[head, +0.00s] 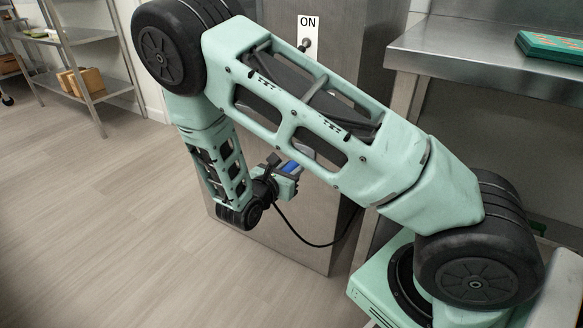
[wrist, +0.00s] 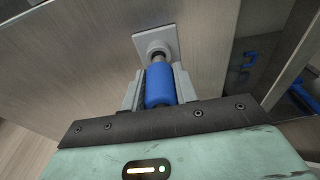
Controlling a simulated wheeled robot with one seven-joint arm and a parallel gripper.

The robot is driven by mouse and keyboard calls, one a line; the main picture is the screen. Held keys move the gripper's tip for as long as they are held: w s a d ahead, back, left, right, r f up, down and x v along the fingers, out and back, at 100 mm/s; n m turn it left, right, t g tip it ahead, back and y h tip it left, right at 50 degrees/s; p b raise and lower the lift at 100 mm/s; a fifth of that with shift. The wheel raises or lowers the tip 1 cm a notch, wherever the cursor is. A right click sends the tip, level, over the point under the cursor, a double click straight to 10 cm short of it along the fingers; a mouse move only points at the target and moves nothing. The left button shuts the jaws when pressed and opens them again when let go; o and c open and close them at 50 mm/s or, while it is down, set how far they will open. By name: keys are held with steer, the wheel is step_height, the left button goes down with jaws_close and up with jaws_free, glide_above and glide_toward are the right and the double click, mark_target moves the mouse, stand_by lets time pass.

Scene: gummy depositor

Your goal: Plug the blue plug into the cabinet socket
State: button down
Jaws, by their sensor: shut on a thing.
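The blue plug (wrist: 160,86) is held between the two fingers of my gripper (wrist: 160,88) in the wrist view. Its tip points at the grey socket (wrist: 157,40) on the cabinet (wrist: 85,45). The tip reaches the socket's round opening; I cannot tell how deep it sits. In the head view, my gripper (head: 287,172) is at the cabinet's (head: 318,220) side, with a bit of the blue plug (head: 291,167) showing. A black cord (head: 296,233) hangs from near the gripper. The socket is hidden there behind my arm.
A switch (head: 305,44) under an "ON" label (head: 308,22) is on the cabinet. A steel table (head: 480,62) with a green tray (head: 552,46) stands at the right. A shelf rack (head: 85,85) is at the far left. The floor at left is clear.

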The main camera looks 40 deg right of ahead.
steer(key=shift+d, duration=0.2)
steer(key=shift+x, duration=1)
steer(key=shift+r, duration=0.2)
steer(key=shift+a+p, duration=0.2)
steer(key=shift+p, duration=0.4)
steer(key=shift+d+r, duration=0.1)
steer(key=shift+d, duration=0.15)
stand_by(0.6)
steer(key=shift+p+v, duration=0.4)
steer(key=shift+v, duration=0.7)
steer(key=shift+f, duration=0.2)
steer(key=shift+d, duration=0.1)
stand_by(0.4)
